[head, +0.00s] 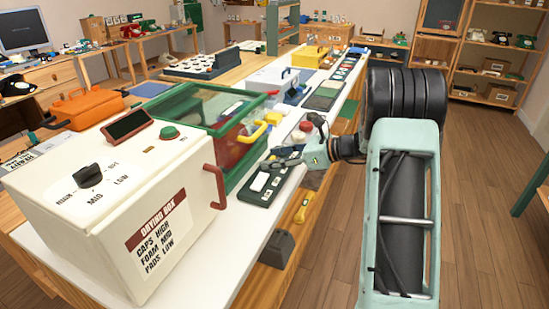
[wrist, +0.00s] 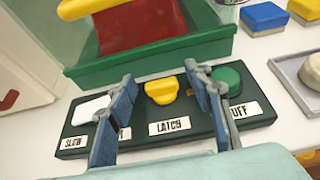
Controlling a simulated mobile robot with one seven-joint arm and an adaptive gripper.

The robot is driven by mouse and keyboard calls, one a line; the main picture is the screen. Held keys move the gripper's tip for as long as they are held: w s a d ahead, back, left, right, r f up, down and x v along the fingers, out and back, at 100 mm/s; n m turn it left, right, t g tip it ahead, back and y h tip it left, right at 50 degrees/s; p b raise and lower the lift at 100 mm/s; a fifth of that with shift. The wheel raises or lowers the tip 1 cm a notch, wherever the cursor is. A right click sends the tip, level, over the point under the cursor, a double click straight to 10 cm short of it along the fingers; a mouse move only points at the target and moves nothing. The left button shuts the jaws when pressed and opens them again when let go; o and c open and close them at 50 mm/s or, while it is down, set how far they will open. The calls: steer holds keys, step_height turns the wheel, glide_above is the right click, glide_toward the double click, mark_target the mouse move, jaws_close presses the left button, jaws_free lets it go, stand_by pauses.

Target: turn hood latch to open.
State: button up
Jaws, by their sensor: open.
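The yellow hood latch (wrist: 160,91) is a small knob on a dark green control panel (wrist: 88,143), above a label reading LATCH. A white switch (wrist: 91,110) lies to its left and a green round button (wrist: 227,79) to its right. My gripper (wrist: 159,76) is open, its two blue-grey fingers on either side of the latch in the wrist view, with visible gaps on both sides. In the head view my gripper (head: 306,157) is over the panel (head: 257,197); the latch cannot be made out there. The green-framed clear hood (head: 190,103) stands behind the panel.
A cream drying box (head: 115,215) with a red handle stands at the near left. A grey tray (wrist: 300,85) and blue and yellow blocks lie right of the panel in the wrist view. The wooden floor (head: 480,190) to the right is clear.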

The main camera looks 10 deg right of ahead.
steer(key=v, duration=1.2)
steer(key=shift+r, duration=0.1)
